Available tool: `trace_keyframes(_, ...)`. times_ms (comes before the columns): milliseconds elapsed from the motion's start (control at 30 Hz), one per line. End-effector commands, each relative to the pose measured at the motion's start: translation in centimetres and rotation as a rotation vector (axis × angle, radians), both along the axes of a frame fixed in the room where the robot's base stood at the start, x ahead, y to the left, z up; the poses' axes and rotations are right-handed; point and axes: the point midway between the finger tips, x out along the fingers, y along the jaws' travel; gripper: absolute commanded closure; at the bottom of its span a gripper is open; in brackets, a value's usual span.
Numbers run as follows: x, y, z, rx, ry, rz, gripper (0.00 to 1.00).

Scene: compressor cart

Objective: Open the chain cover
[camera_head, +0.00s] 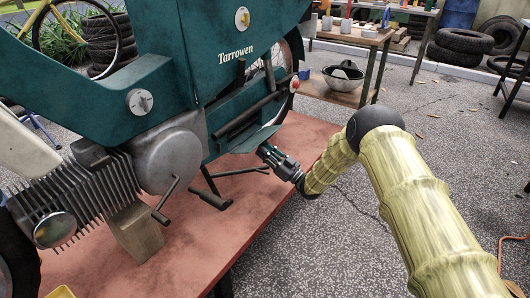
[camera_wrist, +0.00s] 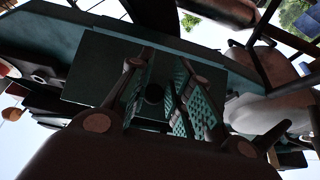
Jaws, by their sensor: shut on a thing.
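A teal motorcycle (camera_head: 120,95) marked "Tarrowen" stands on a red-brown bench top. Its chain cover looks to be the teal flap (camera_head: 256,138) low at the rear, slanting outward from the body below a dark bar. My gripper (camera_head: 267,152) is at the lower edge of this flap, coming from the lower right. In the wrist view the teal plate (camera_wrist: 95,70) lies beyond and between the fingers of my gripper (camera_wrist: 168,85), which are shut on its edge. The exact contact is hidden. What is behind the flap cannot be made out.
The bench top (camera_head: 265,205) has bare room in front of the motorcycle. A pedal lever (camera_head: 212,199) and stand rod (camera_head: 240,172) stick out left of my gripper. A wooden block (camera_head: 135,230) supports the engine. A bowl (camera_head: 343,77) and tyres (camera_head: 463,42) are farther back.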

Motion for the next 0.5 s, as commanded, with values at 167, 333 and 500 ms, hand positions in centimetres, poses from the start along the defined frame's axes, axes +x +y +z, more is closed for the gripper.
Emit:
trace_keyframes(167, -0.01, -0.23, 0.21, 0.003, -0.005, 0.000, 1.00)
trace_keyframes(333, 0.00, -0.24, 0.20, 0.003, -0.004, -0.001, 0.65)
trace_keyframes(500, -0.01, 0.10, 0.13, 0.002, -0.003, 0.003, 0.57)
